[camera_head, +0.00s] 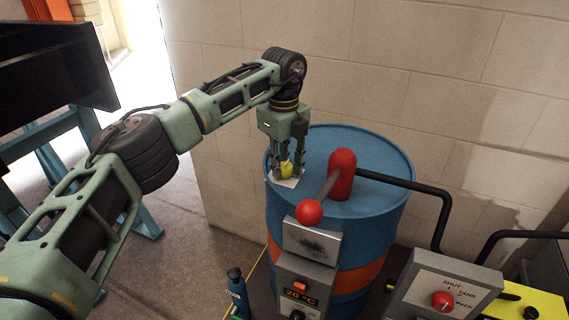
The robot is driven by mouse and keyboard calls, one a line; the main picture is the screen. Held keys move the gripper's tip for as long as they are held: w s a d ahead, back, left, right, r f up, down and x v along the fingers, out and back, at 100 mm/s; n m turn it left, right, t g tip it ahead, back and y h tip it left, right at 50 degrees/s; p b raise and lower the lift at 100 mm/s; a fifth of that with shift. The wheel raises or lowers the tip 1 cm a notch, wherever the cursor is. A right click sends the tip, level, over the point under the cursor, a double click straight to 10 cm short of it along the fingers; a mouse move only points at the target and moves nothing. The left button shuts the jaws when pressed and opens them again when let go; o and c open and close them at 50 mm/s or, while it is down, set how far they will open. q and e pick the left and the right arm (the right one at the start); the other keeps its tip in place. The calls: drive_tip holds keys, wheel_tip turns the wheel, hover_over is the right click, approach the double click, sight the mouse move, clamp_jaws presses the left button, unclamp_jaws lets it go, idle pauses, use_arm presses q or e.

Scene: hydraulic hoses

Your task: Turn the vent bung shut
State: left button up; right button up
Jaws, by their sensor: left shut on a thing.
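The vent bung (286,169) is a small yellow piece on the top of the blue drum (375,200), at its left side, with a pale plate under it. My left gripper (287,168) reaches down from above and is shut on the bung, with its fingers on either side of it. The fingers hide part of the bung, and I cannot tell how far it is turned. My right gripper is not in view.
A red pump (343,176) with a lever ending in a red ball (309,213) stands close to the right of the gripper. A black hose (425,189) runs right from it. Grey control boxes (440,290) stand in front. A block wall (440,70) is behind.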

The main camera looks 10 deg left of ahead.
sight(282, 167)
use_arm(q)
drive_tip(key=o, duration=0.7)
drive_tip(key=shift+a, duration=0.15)
drive_tip(key=o, duration=0.3)
drive_tip(key=shift+s, duration=0.2)
drive_tip(key=shift+w+r, duration=0.1)
drive_tip(key=shift+r, duration=0.1)
wheel_tip(282, 167, up, 12)
drive_tip(key=shift+f, duration=0.15)
